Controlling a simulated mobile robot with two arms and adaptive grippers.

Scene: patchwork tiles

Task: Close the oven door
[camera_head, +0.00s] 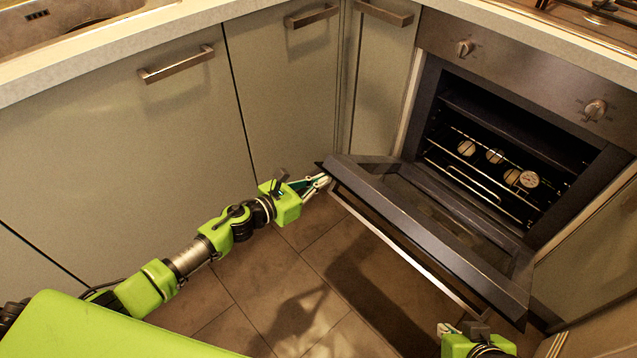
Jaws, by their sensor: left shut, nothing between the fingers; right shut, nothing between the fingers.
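The oven door (430,228) hangs open, tilted down and outward from the oven (500,140) at the right. Its dark inner face and window point upward. My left gripper (322,182) is shut and empty, its fingertips at the door's far-left top corner. I cannot tell whether they touch the door. My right gripper (458,328) is at the bottom edge, near the door's near-right corner and below it. Its fingers show only partly, and it is shut with nothing held.
Wire racks (470,180) with a dial and several round items are inside the oven. Cabinet fronts (130,150) with bar handles line the left, under a counter (130,45) with a sink. A cabinet (590,245) stands right of the oven. Tiled floor (270,290) is clear below the door.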

